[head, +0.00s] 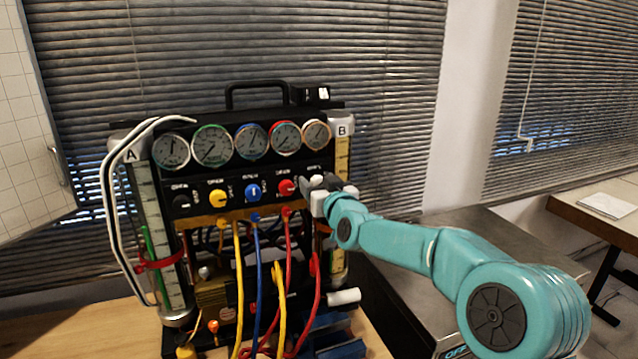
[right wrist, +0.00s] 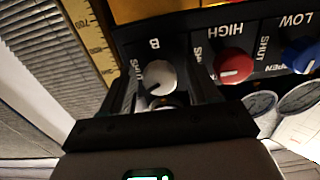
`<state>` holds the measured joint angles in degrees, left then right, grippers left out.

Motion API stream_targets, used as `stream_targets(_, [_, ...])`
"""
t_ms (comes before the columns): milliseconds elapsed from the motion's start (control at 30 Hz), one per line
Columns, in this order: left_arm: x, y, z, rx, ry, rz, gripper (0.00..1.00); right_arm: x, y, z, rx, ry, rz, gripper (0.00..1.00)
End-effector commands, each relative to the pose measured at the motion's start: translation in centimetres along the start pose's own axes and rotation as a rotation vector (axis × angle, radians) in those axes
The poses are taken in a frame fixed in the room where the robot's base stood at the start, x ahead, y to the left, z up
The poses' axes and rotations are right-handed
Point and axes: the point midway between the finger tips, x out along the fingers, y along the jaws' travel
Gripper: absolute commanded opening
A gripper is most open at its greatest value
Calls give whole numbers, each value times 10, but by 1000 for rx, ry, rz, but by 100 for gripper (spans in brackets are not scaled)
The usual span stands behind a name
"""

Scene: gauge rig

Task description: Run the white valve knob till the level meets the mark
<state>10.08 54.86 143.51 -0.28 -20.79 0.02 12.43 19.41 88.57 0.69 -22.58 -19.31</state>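The white valve knob (right wrist: 158,77) sits on the black panel under the letter B in the right wrist view. My right gripper (right wrist: 165,92) has its two dark fingers on either side of the knob, with gaps showing between them and the knob. In the head view the right gripper (head: 314,184) is at the panel's right end and mostly covers the knob there. Tube B (head: 341,160), with a yellowish scale, stands at the rig's right. Tube A (head: 146,200) stands at the left with a red band (head: 160,262) around it. Liquid levels are too small to tell. My left gripper is out of view.
A red knob (head: 287,187), blue knob (head: 253,193), yellow knob (head: 218,197) and black knob (head: 181,202) line the panel below several round gauges (head: 212,146). Coloured hoses (head: 259,270) hang in front. A dark metal cabinet (head: 480,235) stands to the right.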

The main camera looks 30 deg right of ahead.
Motion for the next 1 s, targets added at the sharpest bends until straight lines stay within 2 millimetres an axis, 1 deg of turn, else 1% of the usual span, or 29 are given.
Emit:
stream_targets(33, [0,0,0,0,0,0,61,0,0,0,0,0,0,45])
stream_targets(67, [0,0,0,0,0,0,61,0,0,0,0,0,0,35])
stream_targets(100, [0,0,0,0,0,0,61,0,0,0,0,0,0,22])
stream_targets(133, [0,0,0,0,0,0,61,0,0,0,0,0,0,12])
stream_targets(167, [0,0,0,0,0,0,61,0,0,0,0,0,0,5])
stream_targets(267, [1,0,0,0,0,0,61,0,0,0,2,0,0,5])
stream_targets(367, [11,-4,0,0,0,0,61,0,0,4,42,3,0,5])
stream_targets(500, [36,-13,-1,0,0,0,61,0,0,8,195,5,1,5])
stream_targets(633, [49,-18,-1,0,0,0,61,0,0,6,361,4,0,5])
stream_targets(700, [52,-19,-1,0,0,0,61,0,0,3,430,3,-1,5])
stream_targets(800, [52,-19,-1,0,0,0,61,0,0,1,474,0,0,5])
stream_targets(1000, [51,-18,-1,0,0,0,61,0,0,0,476,-1,0,5])
